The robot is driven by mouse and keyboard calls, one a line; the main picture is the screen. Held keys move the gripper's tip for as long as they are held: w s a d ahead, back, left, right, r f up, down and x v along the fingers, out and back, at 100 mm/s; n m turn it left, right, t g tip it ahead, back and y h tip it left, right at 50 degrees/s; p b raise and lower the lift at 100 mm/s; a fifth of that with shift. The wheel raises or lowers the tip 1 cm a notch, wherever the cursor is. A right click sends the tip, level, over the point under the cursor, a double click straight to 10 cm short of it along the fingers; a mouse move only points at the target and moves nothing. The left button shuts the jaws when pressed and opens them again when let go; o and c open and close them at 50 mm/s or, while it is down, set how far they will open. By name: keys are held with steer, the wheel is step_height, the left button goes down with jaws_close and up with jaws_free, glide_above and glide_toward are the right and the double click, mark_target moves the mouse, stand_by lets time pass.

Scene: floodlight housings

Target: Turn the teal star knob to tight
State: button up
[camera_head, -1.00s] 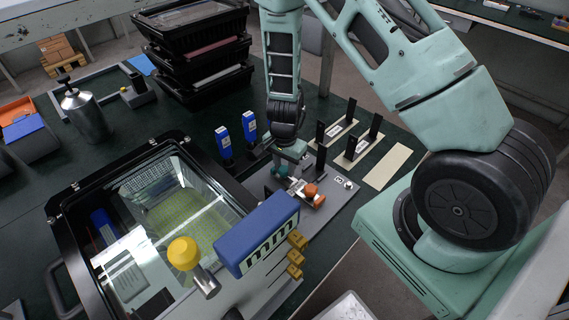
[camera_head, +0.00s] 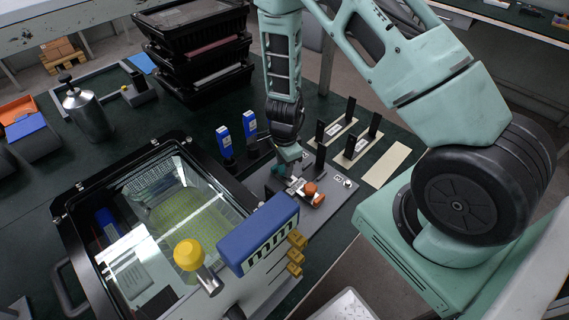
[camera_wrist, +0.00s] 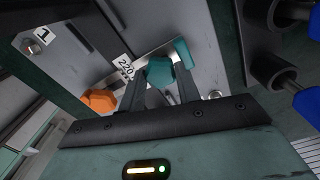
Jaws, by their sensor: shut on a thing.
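The teal star knob (camera_wrist: 160,74) shows in the wrist view between the two fingers of my gripper (camera_wrist: 159,82), which is shut on it. In the head view my gripper (camera_head: 287,168) points down at the grey fixture plate (camera_head: 338,204), and the knob cannot be made out there. An orange knob (camera_wrist: 99,101) is just left of the fingers in the wrist view. It also shows in the head view (camera_head: 311,188).
Blue-topped black parts (camera_head: 224,140) stand just left of my gripper. Upright black posts (camera_head: 320,135) stand close on its right. A glass-lidded box (camera_head: 80,232) and a blue "mm" block (camera_head: 258,232) are in front. Stacked black crates (camera_head: 200,55) stand behind.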

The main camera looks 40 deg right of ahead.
steer(key=shift+w, duration=0.1)
steer(key=o, duration=1)
step_height(320, 180, up, 18)
steer(key=shift+f+p, duration=0.25)
steer(key=shift+p, duration=0.75)
